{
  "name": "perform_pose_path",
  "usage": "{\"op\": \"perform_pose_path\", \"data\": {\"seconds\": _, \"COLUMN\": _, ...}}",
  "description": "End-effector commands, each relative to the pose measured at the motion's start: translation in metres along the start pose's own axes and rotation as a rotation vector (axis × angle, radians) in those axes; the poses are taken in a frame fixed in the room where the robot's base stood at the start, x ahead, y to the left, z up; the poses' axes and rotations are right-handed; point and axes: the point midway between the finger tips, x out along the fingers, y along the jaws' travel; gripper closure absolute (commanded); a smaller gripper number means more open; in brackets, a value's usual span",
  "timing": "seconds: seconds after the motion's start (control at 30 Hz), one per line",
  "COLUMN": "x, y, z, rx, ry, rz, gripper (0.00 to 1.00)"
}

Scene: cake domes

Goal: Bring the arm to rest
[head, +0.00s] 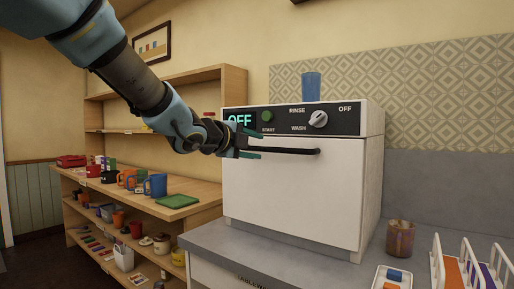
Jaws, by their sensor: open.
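My arm reaches in from the upper left in the head view. My gripper (250,144) is open, in front of the upper left part of a white dishwasher-like machine (290,195). Its fingers show teal near the left end of the black door handle (295,151). I cannot tell whether they touch the handle. I see nothing held between the fingers. The machine's door looks shut. Its display (240,119) reads OFF, partly behind the gripper.
The machine stands on a grey counter (215,240) with a blue cup (311,87) on top. A brownish mug (400,238), a small tray (391,280) and a white rack (440,262) stand at right. Wooden shelves (175,210) with mugs and a green board (178,201) stand behind left.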

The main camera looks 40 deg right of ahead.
Motion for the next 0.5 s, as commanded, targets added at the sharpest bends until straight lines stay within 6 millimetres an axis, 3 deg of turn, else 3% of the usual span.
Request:
{"op": "perform_pose_path", "data": {"seconds": 0.37, "x": 0.0, "y": 0.0, "z": 0.001, "rx": -0.002, "ry": -0.002, "rz": 0.0, "gripper": 0.48}}
{"op": "perform_pose_path", "data": {"seconds": 0.5, "x": -0.007, "y": 0.013, "z": 0.022, "rx": -0.063, "ry": -0.057, "rz": 0.032, "gripper": 0.48}}
